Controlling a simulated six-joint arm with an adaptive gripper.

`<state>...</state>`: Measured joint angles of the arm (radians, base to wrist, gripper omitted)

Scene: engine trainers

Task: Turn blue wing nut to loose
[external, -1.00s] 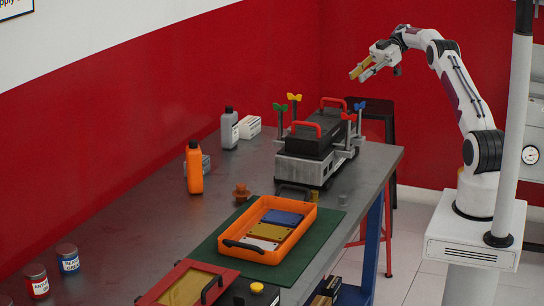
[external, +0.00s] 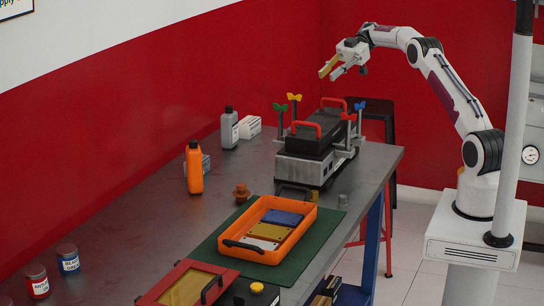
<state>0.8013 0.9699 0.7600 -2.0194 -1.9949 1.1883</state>
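The blue wing nut (external: 360,105) sits on top of an upright post at the back right of the engine trainer (external: 308,165). Other wing nuts stand on posts around it: green (external: 280,107), yellow (external: 294,97) and red (external: 349,117). My gripper (external: 329,72) is in the air above and a little left of the blue wing nut in the picture. Its two fingers are apart with nothing between them. The exact turn of the blue wing nut is too small to tell.
Red handles (external: 307,130) stick up from the trainer. An orange tray (external: 268,232) lies on a green mat in front of it. An orange bottle (external: 194,168) and a grey bottle (external: 229,128) stand to the left. A black stool (external: 372,104) stands behind the table.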

